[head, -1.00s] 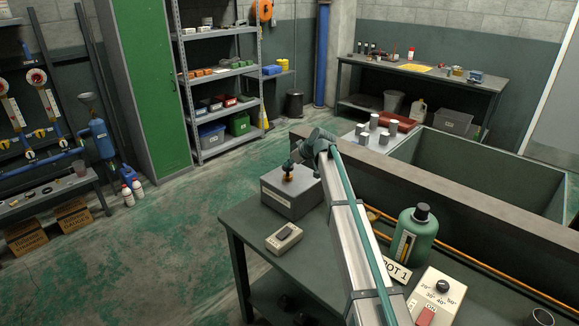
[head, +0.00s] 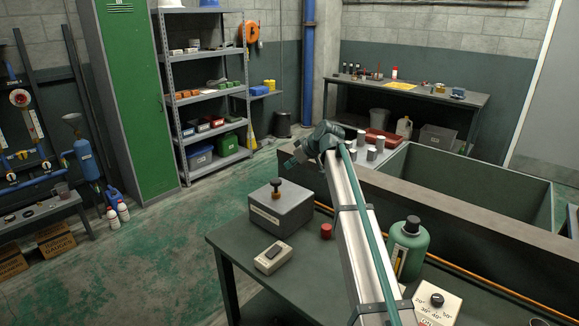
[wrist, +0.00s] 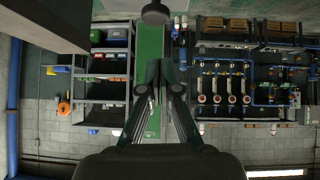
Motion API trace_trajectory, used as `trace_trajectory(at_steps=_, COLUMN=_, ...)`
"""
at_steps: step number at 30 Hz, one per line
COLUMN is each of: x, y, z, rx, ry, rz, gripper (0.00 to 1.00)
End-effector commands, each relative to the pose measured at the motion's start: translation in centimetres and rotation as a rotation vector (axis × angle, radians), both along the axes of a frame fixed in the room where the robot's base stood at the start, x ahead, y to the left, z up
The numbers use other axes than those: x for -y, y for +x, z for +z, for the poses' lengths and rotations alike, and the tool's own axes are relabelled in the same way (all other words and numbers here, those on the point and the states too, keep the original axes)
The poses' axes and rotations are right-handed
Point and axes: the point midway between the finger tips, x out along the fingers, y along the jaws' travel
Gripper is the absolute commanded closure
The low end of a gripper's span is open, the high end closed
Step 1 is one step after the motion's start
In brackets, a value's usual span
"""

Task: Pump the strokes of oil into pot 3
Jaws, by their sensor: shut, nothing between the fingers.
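A grey box with a dark knob on a short stem (head: 276,184) stands on the near bench. It has a pale label strip on its front face. My gripper (head: 289,164) is shut and empty, above and a little right of the knob and apart from it in the picture. In the wrist view my gripper's fingers (wrist: 165,72) are close together with nothing held. A dark round thing (wrist: 155,14) shows at that view's top edge; I cannot tell whether it is the knob. No pot marked 3 can be made out.
A green bottle (head: 409,250), a small red cylinder (head: 326,231), a beige handheld device (head: 272,257) and a beige control box (head: 436,303) are on the near bench (head: 236,239). Several metal cylinders (head: 372,153) stand behind my arm, beside an open green-grey tank (head: 455,185).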

Motion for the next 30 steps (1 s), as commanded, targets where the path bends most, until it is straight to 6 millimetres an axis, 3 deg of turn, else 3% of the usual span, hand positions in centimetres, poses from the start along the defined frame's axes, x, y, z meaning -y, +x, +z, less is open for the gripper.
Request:
trace_trajectory(at_steps=16, x=0.1, y=0.1, z=0.1, rx=-0.001, ry=0.002, rz=-0.001, gripper=1.0)
trace_trajectory(at_steps=24, x=1.8, y=1.5, z=2.4, rx=-0.054, ry=0.073, rz=0.001, gripper=1.0)
trace_trajectory(at_steps=30, x=1.7, y=1.2, z=2.5, rx=-0.058, ry=0.076, rz=0.002, gripper=1.0)
